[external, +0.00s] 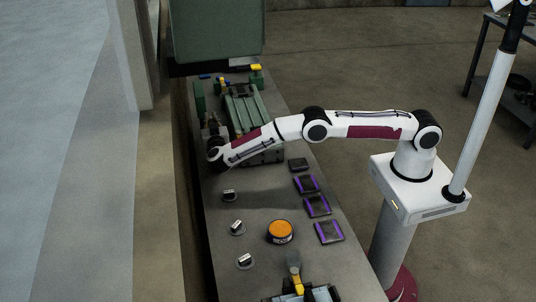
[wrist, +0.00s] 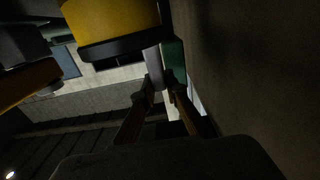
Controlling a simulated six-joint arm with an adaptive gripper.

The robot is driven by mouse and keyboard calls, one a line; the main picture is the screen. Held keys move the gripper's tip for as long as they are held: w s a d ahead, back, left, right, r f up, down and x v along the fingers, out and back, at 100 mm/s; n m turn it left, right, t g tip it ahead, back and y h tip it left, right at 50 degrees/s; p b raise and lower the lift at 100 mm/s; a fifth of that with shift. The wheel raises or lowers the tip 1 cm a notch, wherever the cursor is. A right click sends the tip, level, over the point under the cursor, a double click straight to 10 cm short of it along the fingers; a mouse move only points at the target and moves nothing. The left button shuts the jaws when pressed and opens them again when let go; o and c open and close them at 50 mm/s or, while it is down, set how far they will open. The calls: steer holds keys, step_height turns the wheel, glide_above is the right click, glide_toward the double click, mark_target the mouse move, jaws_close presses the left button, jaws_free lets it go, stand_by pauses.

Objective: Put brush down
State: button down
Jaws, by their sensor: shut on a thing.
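My gripper (external: 214,157) is at the left edge of the workbench, small and dark at the end of my arm in the external view. In the dim wrist view its two fingers (wrist: 163,92) are close together, shut on a thin pale grey piece (wrist: 153,66), which I take to be part of the brush. The rest of the brush cannot be made out in either view. I cannot tell whether it touches the bench.
The long grey workbench (external: 270,205) holds a green machine part (external: 243,112), several black pads with purple edges (external: 317,205), an orange-topped round can (external: 280,230) and small metal pieces on discs (external: 237,228). A large yellow object (wrist: 110,25) is close in the wrist view.

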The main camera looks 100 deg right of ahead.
steer(key=shift+f, duration=1.45)
steer(key=c, duration=2)
jaws_free()
steer(key=shift+c, duration=0.2)
steer(key=shift+r, duration=0.2)
steer(key=shift+a, duration=0.25)
steer(key=a, duration=1.1)
steer(key=shift+a, duration=0.25)
steer(key=shift+r, duration=0.1)
